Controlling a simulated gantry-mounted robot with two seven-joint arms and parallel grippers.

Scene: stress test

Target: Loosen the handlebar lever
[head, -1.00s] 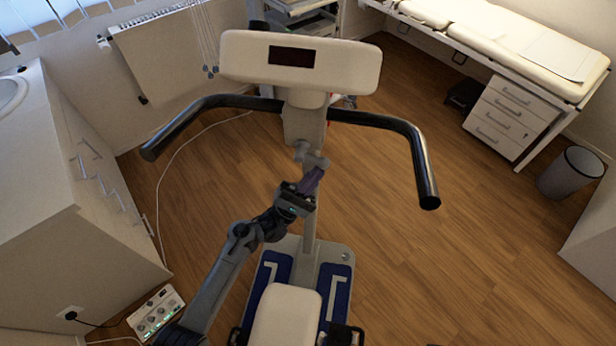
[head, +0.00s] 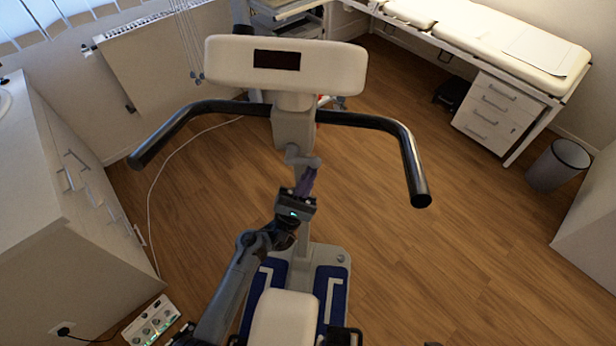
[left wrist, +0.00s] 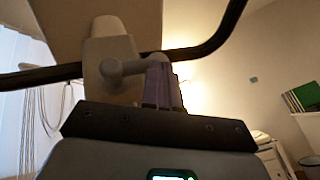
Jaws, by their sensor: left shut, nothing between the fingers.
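The exercise bike's handlebar (head: 385,122) is a dark curved bar below a cream console (head: 290,85). The handlebar lever (head: 303,158) is a small grey arm on the post just below the bar; it also shows in the left wrist view (left wrist: 122,69), reaching right towards the fingers. My left gripper (head: 308,177) has purple fingers, shut with nothing between them. In the left wrist view the fingertips (left wrist: 163,70) are right beside the lever's end; I cannot tell whether they touch. My right gripper is out of view.
The bike's seat (head: 285,318) and blue footplates (head: 330,288) are below the arm. A white cabinet (head: 60,215) stands left, with a control box (head: 152,325) on the floor. A couch (head: 480,40), drawers (head: 492,112) and a bin (head: 557,165) stand right. Open floor surrounds the bike.

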